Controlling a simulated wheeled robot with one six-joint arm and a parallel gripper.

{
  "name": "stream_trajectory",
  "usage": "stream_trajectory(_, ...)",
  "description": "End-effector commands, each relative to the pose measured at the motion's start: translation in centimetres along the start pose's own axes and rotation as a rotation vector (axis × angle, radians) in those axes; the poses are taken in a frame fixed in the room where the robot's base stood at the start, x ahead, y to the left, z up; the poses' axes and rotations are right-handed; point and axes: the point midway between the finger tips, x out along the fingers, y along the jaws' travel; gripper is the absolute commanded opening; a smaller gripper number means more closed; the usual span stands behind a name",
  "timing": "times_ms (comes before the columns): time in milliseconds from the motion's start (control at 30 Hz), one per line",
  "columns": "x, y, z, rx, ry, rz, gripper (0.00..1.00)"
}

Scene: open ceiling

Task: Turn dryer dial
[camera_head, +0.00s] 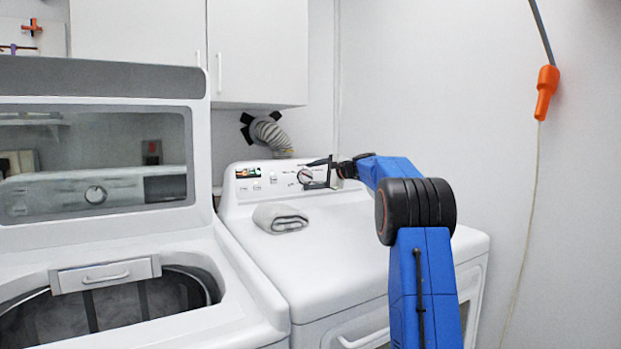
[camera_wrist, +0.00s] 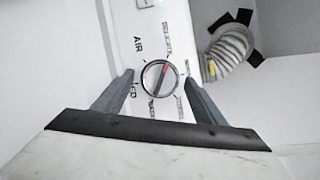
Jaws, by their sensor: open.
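The dryer dial (camera_head: 305,176) is a round silver knob on the control panel at the back of the white dryer (camera_head: 335,250). In the wrist view the dial (camera_wrist: 158,76) shows a red pointer mark and printed labels around it. My gripper (camera_wrist: 160,82) is open, with one dark finger on each side of the dial. I see gaps between both fingers and the knob in that view. In the head view my gripper (camera_head: 318,174) is at the panel, reaching in from the right and partly covering the dial area.
A folded grey towel (camera_head: 280,218) lies on the dryer top. An open top-loading washer (camera_head: 110,270) stands to the left with its lid raised. A vent hose (camera_head: 270,136) is behind the panel. An orange-handled cord (camera_head: 546,92) hangs at the right wall.

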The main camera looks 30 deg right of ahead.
Motion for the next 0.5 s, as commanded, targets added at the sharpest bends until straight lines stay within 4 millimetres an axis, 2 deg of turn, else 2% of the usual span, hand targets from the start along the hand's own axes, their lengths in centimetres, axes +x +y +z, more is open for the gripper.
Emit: stream_trajectory(500, -9.8, -0.1, 0.0, -0.001, 0.002, -0.002, 0.65)
